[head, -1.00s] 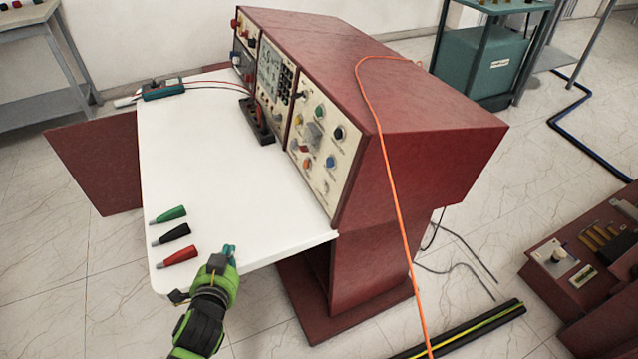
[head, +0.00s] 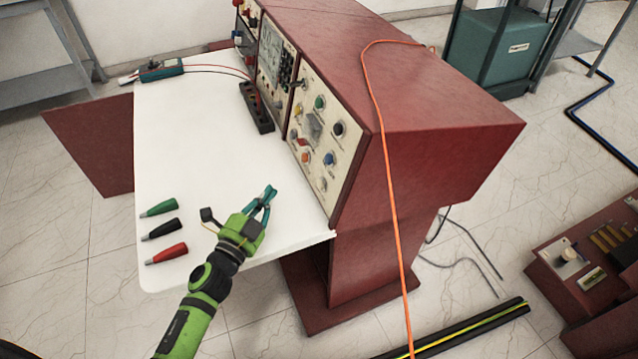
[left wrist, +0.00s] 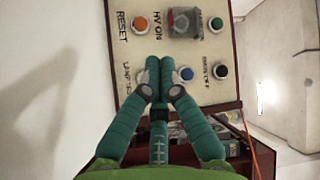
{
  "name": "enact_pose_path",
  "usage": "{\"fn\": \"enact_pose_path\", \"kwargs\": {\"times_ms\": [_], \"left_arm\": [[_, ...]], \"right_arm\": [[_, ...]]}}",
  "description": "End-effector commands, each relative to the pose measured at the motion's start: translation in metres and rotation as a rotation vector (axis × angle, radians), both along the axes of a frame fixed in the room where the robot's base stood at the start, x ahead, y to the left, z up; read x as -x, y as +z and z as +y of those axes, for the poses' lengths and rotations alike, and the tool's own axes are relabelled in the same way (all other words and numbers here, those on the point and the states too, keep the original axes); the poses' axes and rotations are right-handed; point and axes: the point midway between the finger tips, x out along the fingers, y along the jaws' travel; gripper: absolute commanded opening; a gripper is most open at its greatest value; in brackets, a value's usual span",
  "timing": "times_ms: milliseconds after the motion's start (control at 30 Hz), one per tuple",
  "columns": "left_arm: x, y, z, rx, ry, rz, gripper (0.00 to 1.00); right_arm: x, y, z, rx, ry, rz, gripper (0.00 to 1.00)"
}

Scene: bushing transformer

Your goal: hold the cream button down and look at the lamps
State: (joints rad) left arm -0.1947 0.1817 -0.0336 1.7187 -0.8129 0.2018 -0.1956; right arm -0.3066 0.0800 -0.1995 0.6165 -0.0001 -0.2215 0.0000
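The sloped console's cream control panel (head: 300,178) carries several coloured buttons. A small pale round thing near its lower end, likely the cream button (head: 323,184), shows faintly in the head view. In the left wrist view a "LAMP TEST" label stands beside my fingertips, which hide what is there. The orange (left wrist: 140,25), blue (left wrist: 186,73), green (left wrist: 215,24) and black (left wrist: 220,71) buttons are clear around them. My left gripper (head: 270,192) is shut and empty, its teal tips together. It is over the white top, apart from the panel. I cannot tell whether any lamp is lit.
Green (head: 159,207), black (head: 161,229) and red (head: 167,253) plugs lie on the white worktop (head: 190,130). A dark terminal block (head: 256,107) stands against the console. An orange cable (head: 391,190) hangs over the red cabinet (head: 440,115).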

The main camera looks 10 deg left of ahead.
Motion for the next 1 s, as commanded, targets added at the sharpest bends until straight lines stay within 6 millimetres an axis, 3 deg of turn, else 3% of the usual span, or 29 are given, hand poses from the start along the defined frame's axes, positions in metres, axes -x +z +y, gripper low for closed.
{"fn": "enact_pose_path", "kwargs": {"times_ms": [167, 700, 1000], "left_arm": [[-0.006, -0.004, -0.009, 0.004, 0.000, 0.000, 0.00], [-0.043, -0.020, -0.064, 0.003, 0.001, -0.001, 0.00], [-0.048, -0.021, -0.071, 0.002, 0.001, 0.001, 0.00]], "right_arm": [[-0.001, -0.005, 0.000, 0.000, 0.000, -0.002, 0.00], [-0.008, -0.029, 0.001, -0.002, 0.001, -0.013, 0.00], [-0.008, -0.031, 0.001, -0.002, 0.001, -0.014, 0.00]]}}
